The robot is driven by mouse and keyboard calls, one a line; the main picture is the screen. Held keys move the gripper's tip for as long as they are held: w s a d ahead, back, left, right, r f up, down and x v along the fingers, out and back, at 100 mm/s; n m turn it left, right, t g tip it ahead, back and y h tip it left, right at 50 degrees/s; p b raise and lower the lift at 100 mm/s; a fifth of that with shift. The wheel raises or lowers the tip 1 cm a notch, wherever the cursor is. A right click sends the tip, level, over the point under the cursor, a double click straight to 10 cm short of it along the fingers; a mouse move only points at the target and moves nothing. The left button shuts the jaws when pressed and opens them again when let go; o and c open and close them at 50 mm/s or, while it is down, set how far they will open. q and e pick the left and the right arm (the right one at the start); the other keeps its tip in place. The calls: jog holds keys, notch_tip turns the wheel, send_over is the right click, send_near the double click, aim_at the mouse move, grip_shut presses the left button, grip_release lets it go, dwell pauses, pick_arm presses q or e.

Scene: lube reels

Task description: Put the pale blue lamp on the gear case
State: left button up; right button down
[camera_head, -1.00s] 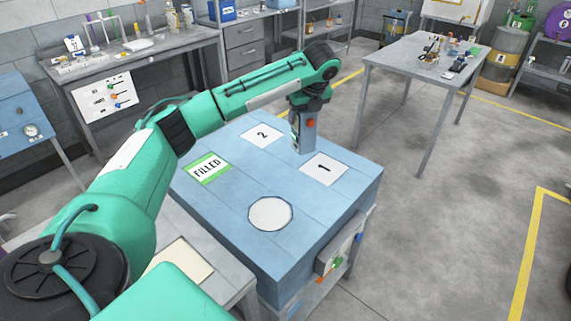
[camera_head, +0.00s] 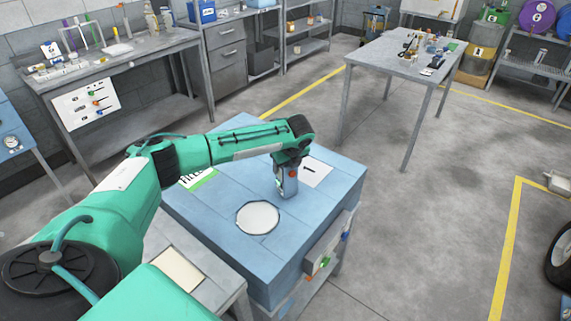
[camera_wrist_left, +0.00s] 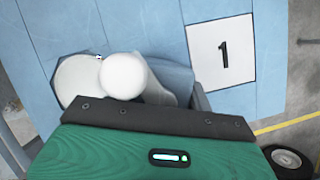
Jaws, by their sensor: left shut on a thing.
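The gear case appears to be the large blue block (camera_head: 225,265), with a white round spot (camera_head: 258,218) on its top. My left gripper (camera_head: 287,192) is over the top, just behind and right of that spot in the head view. In the left wrist view it is shut on a pale, whitish thing with a rounded end (camera_wrist_left: 123,76), which looks like the lamp. This thing overlaps the white spot (camera_wrist_left: 75,82) in that view; I cannot tell whether it touches the top. In the head view the gripper mostly hides it. My right gripper is not in view.
A card marked 1 (camera_head: 312,171) lies on the top right of the gripper, and a green-edged card (camera_head: 199,180) lies left, partly behind my arm. A grey table (camera_head: 405,64) with small items stands back right. The floor to the right is mostly clear.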

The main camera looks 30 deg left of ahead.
pick_arm(q)
jog(key=shift+f, duration=0.15)
jog(key=o, duration=1.2)
jog(key=shift+o, duration=0.2)
jog(key=b+v, duration=0.2)
jog(key=v, duration=1)
